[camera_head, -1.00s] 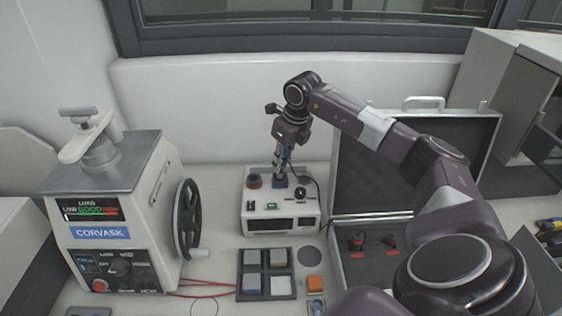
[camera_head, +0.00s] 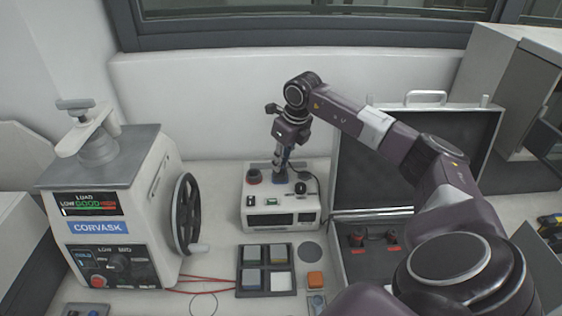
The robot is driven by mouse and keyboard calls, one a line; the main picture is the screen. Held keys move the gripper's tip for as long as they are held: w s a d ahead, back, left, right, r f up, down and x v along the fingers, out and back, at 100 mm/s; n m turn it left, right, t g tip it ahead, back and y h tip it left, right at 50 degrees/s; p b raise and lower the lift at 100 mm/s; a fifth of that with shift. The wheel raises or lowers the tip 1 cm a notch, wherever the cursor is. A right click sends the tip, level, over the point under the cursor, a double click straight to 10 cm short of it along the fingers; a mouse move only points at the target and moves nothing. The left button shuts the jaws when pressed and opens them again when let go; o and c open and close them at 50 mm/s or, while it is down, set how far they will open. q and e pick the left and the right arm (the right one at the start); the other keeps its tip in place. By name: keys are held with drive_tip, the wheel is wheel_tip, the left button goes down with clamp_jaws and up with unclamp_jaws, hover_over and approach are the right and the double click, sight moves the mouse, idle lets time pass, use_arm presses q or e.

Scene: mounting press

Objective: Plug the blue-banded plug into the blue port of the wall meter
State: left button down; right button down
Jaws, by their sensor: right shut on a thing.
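The white meter (camera_head: 262,217) stands on the bench against the back wall, with dark displays on its front. My right gripper (camera_head: 281,165) points down over the top of the meter and is shut on the plug, which is mostly hidden by the fingers. A dark blue patch (camera_head: 280,178) shows right at the fingertips, on the meter's top; I cannot tell whether it is the blue port or the plug's band. Whether the plug is seated in the port or just above it is too small to tell. My left gripper is out of view.
A press with a handwheel (camera_head: 186,215) stands at left. An open case (camera_head: 345,272) is at right. A dark cable (camera_head: 311,172) runs beside the gripper.

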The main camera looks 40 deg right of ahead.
drive_tip(key=shift+f, duration=0.25)
drive_tip(key=c, duration=1.8)
unclamp_jaws()
drive_tip(key=shift+o, duration=0.2)
drive_tip(key=o, duration=0.5)
drive_tip(key=shift+r, duration=0.15)
wheel_tip(320, 180, up, 7)
drive_tip(key=p, duration=0.5)
drive_tip(key=shift+r, duration=0.2)
drive_tip(key=shift+f, duration=0.2)
